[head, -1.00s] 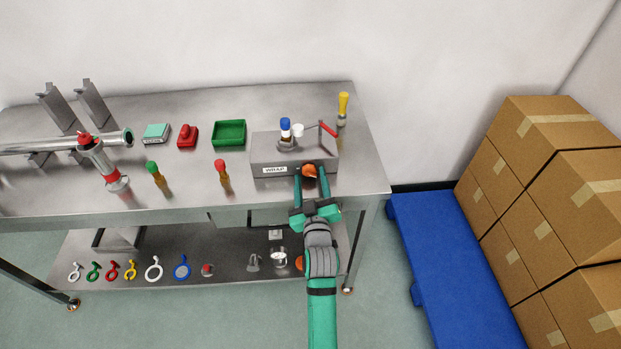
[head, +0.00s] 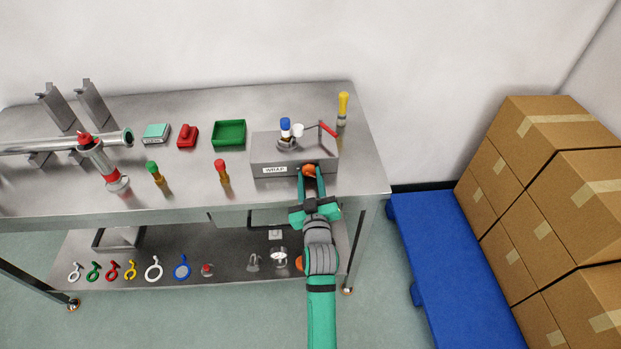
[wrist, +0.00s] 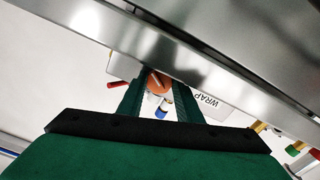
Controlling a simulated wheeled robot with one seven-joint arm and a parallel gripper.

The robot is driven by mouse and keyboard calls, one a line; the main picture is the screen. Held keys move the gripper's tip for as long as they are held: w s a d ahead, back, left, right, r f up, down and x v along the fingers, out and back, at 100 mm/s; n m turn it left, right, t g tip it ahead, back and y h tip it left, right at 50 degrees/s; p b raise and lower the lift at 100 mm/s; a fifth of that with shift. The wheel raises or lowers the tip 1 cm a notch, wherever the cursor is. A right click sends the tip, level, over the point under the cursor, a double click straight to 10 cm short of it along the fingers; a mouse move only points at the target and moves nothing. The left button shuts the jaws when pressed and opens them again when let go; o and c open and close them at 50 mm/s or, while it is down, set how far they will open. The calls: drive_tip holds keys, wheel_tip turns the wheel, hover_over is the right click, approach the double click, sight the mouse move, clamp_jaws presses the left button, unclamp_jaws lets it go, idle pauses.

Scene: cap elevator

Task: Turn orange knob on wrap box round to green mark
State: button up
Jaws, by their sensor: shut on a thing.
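The wrap box (head: 283,155) is a grey box with a WRAP label, near the right end of the steel table. Its orange knob (head: 308,170) is on the front face, right of the label. My gripper (head: 311,173) reaches it from the front with teal fingers, shut on the knob. In the wrist view the orange knob (wrist: 157,82) shows a pale line across its face and sits between the fingertips. I cannot make out a green mark on the box; the fingers may cover it.
On the box stand a blue-capped bottle (head: 285,128) and a red-handled crank (head: 327,129). A yellow-topped bottle (head: 343,107) stands behind, right. A green tray (head: 229,132) is to the left. A blue pallet (head: 441,250) and cartons (head: 545,190) are right.

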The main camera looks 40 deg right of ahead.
drive_tip(key=m, duration=0.4)
drive_tip(key=shift+m, duration=2.2)
drive_tip(key=o, duration=1)
drive_tip(key=shift+o, duration=0.2)
drive_tip(key=shift+a, duration=0.1)
